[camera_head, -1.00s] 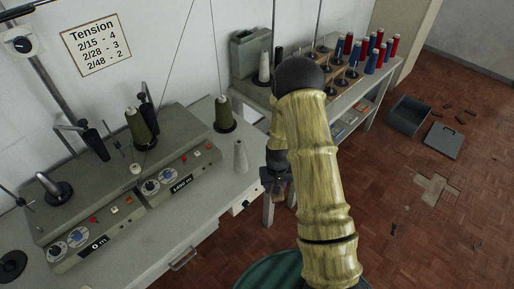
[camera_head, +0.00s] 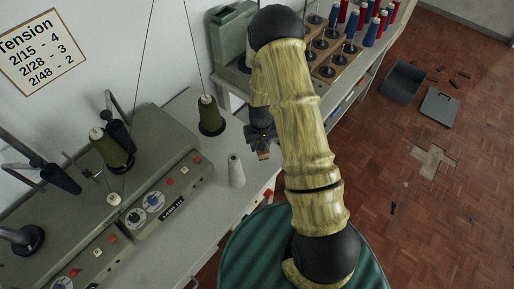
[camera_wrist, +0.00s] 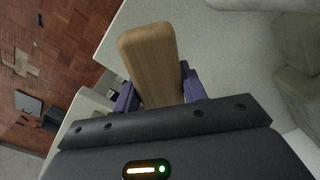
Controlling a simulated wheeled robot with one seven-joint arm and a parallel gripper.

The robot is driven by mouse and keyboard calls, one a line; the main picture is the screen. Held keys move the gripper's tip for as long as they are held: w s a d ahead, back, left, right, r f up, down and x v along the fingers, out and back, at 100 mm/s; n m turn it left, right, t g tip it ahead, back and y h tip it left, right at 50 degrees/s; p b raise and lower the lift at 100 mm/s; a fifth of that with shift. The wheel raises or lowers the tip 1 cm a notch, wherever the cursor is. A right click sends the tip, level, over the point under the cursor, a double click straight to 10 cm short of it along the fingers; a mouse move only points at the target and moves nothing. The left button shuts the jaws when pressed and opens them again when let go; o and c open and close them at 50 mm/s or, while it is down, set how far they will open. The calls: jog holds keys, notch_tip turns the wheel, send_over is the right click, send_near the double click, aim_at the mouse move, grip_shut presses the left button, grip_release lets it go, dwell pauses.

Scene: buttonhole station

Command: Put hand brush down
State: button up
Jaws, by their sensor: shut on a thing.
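My gripper (camera_head: 262,148) is at the right end of the grey winding table, above its surface and beside a white cone. In the wrist view my gripper (camera_wrist: 158,95) is shut on a light wooden piece, the hand brush (camera_wrist: 150,55), between its purple fingers. The piece points away from the palm, over the pale tabletop (camera_wrist: 215,45). In the head view only a small tan bit of the brush (camera_head: 264,154) shows under the fingers. No bristles show in either view.
A white cone (camera_head: 236,171) and an olive cone (camera_head: 210,117) stand on the table near my gripper. The winding machine (camera_head: 150,190) fills its left part. A spool rack (camera_head: 340,60) stands behind.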

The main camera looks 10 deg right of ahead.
jog(key=shift+w+a, duration=0.1)
jog(key=shift+w, duration=0.3)
jog(key=shift+s, duration=0.1)
jog(key=shift+s, duration=0.2)
jog(key=shift+r+m+b, duration=0.1)
jog(key=shift+m+b, duration=0.9)
jog(key=shift+b, duration=0.15)
jog(key=m+b, duration=0.2)
jog(key=m, duration=0.1)
jog(key=shift+w+r+b, duration=0.2)
jog(key=shift+r+b, duration=0.2)
jog(key=m+b, duration=0.1)
jog(key=m, duration=0.1)
jog(key=r+m+b, duration=0.1)
jog(key=shift+s+m, duration=0.1)
jog(key=shift+m, duration=0.3)
jog(key=shift+s+r+m+b, duration=0.15)
jog(key=shift+r+m+b, duration=0.35)
jog(key=shift+m, duration=0.5)
jog(key=shift+r, duration=0.1)
